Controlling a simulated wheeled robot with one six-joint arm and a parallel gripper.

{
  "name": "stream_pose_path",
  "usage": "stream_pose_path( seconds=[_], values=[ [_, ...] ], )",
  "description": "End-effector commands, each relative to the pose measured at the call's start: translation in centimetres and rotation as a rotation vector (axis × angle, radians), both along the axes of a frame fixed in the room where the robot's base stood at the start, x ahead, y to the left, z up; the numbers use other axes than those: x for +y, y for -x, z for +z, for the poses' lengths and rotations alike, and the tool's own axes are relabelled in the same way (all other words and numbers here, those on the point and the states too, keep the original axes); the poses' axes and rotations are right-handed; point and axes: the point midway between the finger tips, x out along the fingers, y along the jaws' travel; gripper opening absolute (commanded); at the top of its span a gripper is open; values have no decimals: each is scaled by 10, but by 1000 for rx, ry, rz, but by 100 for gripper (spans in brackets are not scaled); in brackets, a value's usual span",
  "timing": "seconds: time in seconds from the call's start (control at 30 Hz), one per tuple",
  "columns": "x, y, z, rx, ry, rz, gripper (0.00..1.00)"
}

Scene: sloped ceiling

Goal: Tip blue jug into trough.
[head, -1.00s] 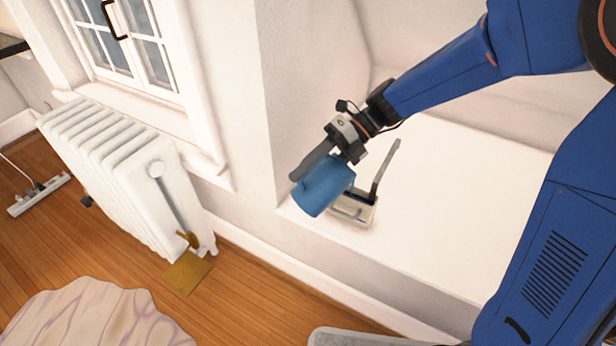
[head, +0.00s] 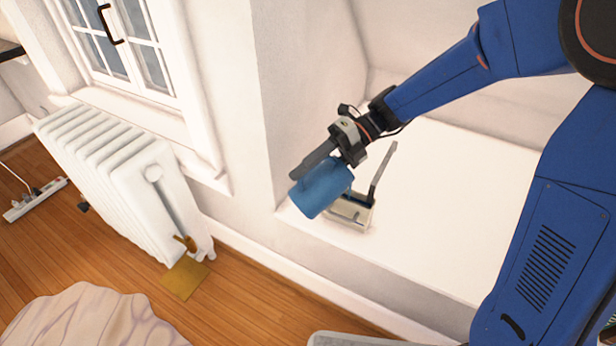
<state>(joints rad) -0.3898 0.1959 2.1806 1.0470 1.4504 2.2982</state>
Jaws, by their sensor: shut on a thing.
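The blue jug (head: 322,189) is held tilted in my gripper (head: 322,163), over the left front corner of the white ledge. One dark finger lies along the jug's upper side; the other finger is hidden. The trough (head: 350,214), a small cream box with a dark inside, sits on the ledge just right of and below the jug. The jug covers part of the trough. A grey upright strip rises from the trough's right end. I cannot see the jug's mouth or any contents.
The white ledge (head: 450,215) is bare to the right of the trough. A wall corner stands close on the left. A white radiator (head: 110,185), a yellow-brown square (head: 185,277) and a pale rug (head: 90,318) are at lower left.

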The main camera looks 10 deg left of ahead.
Motion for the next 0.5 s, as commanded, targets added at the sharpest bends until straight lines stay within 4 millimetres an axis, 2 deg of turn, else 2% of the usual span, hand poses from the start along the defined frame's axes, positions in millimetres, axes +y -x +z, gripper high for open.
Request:
stream_pose_path(
  seconds=[0.5],
  values=[
    [-2,-2,5,22,-28,0,0]
  ],
)
